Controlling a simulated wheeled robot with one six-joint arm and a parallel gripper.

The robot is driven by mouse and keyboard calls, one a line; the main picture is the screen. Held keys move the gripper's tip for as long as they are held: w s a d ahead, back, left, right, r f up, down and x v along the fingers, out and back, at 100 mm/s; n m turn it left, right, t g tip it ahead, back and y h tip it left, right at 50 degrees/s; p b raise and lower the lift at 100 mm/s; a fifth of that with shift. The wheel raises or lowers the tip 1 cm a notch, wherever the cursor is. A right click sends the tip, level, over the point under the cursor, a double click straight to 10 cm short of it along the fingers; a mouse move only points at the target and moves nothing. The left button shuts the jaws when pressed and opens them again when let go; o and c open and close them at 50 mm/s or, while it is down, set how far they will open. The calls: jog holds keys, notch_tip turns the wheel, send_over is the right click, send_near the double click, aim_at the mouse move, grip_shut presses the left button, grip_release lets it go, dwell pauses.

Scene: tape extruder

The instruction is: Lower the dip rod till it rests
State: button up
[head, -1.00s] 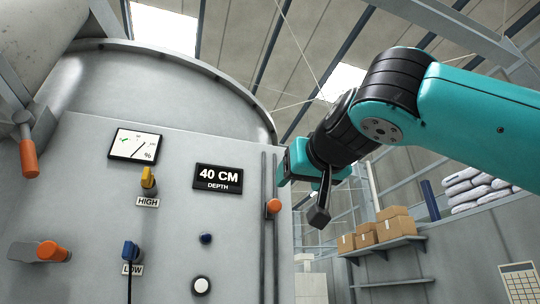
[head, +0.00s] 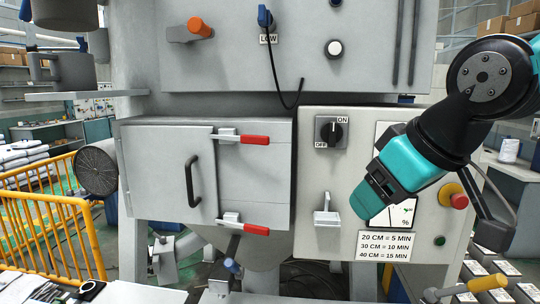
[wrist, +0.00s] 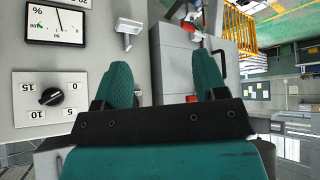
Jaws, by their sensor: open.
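I cannot pick out the dip rod for certain in either view now. Two thin dark vertical rails (head: 400,45) run down the upper grey panel at the top right of the head view; the orange knob beside them earlier is outside the frame. My gripper (head: 372,192) is open and hangs in front of the control box (head: 316,170), partly covering its % gauge (head: 405,213). In the wrist view its two teal fingers (wrist: 163,78) stand apart with nothing between them.
An ON/OFF switch (head: 331,132), a white bracket (head: 327,212) and a red button (head: 459,201) are on the control box. A grey door with red handles (head: 242,139) is to its left. A timer dial (wrist: 51,97) shows in the wrist view. Yellow railing (head: 60,225) stands at left.

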jog(key=s+f+g, duration=0.6)
jog(key=s+f, duration=0.6)
jog(key=s, duration=0.2)
jog(key=shift+y, duration=0.4)
